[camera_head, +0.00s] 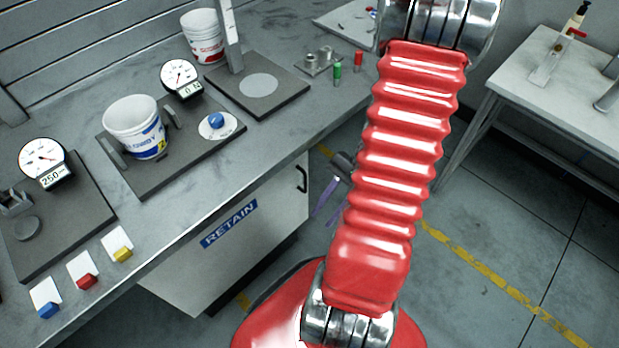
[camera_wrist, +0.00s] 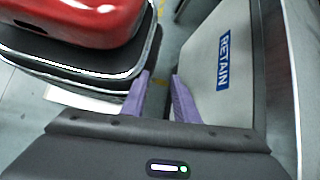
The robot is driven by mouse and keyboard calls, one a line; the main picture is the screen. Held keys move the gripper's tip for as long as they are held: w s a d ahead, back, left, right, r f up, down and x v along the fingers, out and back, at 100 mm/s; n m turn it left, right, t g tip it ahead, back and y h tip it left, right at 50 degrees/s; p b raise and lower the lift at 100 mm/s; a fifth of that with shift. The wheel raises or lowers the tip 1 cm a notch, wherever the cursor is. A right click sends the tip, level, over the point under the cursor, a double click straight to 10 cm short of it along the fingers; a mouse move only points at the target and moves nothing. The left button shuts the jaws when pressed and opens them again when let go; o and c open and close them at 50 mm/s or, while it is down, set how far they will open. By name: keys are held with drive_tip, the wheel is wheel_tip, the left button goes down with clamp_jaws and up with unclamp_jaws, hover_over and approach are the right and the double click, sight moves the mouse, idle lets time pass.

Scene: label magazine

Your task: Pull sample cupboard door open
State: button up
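The sample cupboard door (camera_head: 255,255) is a pale grey panel under the bench, with a blue RETAIN label (camera_head: 229,223). It looks closed in the head view. Its dark bar handle (camera_head: 302,179) is near the door's upper right corner. My gripper (camera_head: 329,203) is just right of the handle and a little lower in the picture, partly hidden behind my red arm. In the wrist view the purple fingers of my gripper (camera_wrist: 160,92) are apart with nothing visible between them. The door (camera_wrist: 196,72) is beyond and right of them there; the handle cannot be made out.
The bench (camera_head: 290,128) above the door holds dial gauges, dark plates, a white tub (camera_head: 136,122) and coloured tabs. A white side table (camera_head: 560,95) stands at the right. The floor (camera_head: 510,235) right of my arm is clear, with a yellow line.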

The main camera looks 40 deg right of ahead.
drive_tip(key=w+d+f+m+t+h, duration=0.2)
drive_tip(key=d+f+m+t+h, duration=0.2)
drive_tip(key=d+f+m+t, duration=0.8)
drive_tip(key=m+t, duration=0.4)
drive_tip(key=m, duration=0.1)
drive_tip(key=shift+w+d+f+t, duration=0.25)
drive_tip(key=shift+d+t, duration=0.05)
drive_tip(key=shift+t, duration=0.1)
drive_tip(key=x, duration=1.4)
drive_tip(key=shift+c, duration=0.2)
clamp_jaws()
